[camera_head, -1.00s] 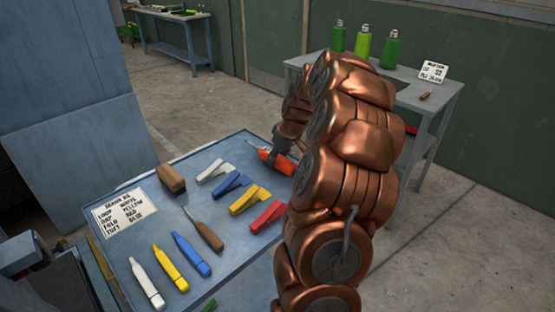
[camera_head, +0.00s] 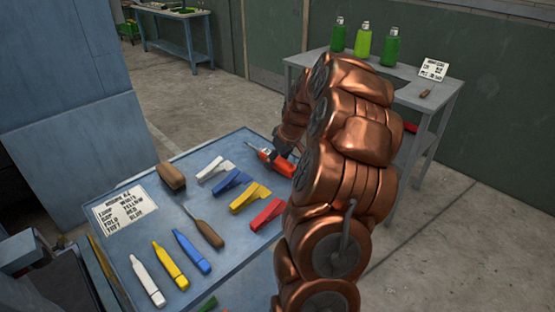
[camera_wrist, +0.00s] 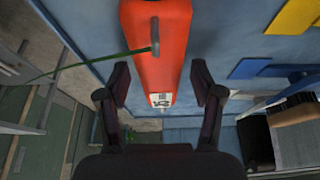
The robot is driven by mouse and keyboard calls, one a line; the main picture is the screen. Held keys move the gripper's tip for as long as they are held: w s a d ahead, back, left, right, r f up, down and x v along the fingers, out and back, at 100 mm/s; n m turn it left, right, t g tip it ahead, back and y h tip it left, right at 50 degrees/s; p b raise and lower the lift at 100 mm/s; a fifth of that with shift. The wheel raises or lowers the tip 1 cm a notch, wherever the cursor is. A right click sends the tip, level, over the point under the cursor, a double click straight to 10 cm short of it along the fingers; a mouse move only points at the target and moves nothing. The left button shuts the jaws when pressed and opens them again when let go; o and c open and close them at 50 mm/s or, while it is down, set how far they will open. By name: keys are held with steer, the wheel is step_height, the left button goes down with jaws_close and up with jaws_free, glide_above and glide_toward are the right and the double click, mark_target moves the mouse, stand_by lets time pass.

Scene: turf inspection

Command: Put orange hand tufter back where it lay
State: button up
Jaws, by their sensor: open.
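The orange hand tufter (camera_head: 270,160) lies at the far right edge of the blue table (camera_head: 150,240), partly hidden behind my copper arm. In the wrist view the orange tufter (camera_wrist: 155,50) shows as a long orange body with a grey handle piece and a small label near its end. My gripper (camera_wrist: 160,75) is open. Its two dark fingers stand on either side of the tufter's labelled end, with visible gaps on both sides. In the head view the arm hides most of my gripper.
White, yellow and red clip-shaped tools (camera_head: 250,197) lie just left of my arm. A grey table (camera_head: 445,100) with green bottles (camera_head: 363,40) stands behind.

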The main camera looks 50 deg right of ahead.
steer(key=b+v, duration=0.2)
steer(key=v, duration=0.8)
steer(key=shift+r, duration=0.35)
steer(key=s+a+n+g+y, duration=0.1)
steer(key=s+a+g, duration=0.25)
steer(key=a, duration=2.05)
steer(key=s+a+f+g, duration=0.1)
steer(key=s+a+f, duration=0.1)
steer(key=s+a, duration=0.2)
steer(key=s+a+f+g, duration=0.1)
steer(key=s+a, duration=0.4)
steer(key=s, duration=0.6)
steer(key=s+a+f+g+h, duration=0.1)
steer(key=s+a+f, duration=0.1)
steer(key=s+a, duration=0.2)
steer(key=s, duration=0.3)
steer(key=shift+s+a+f+m, duration=0.2)
steer(key=shift+s+f+m, duration=0.1)
steer(key=shift+s+m, duration=0.1)
steer(key=shift+r, duration=0.1)
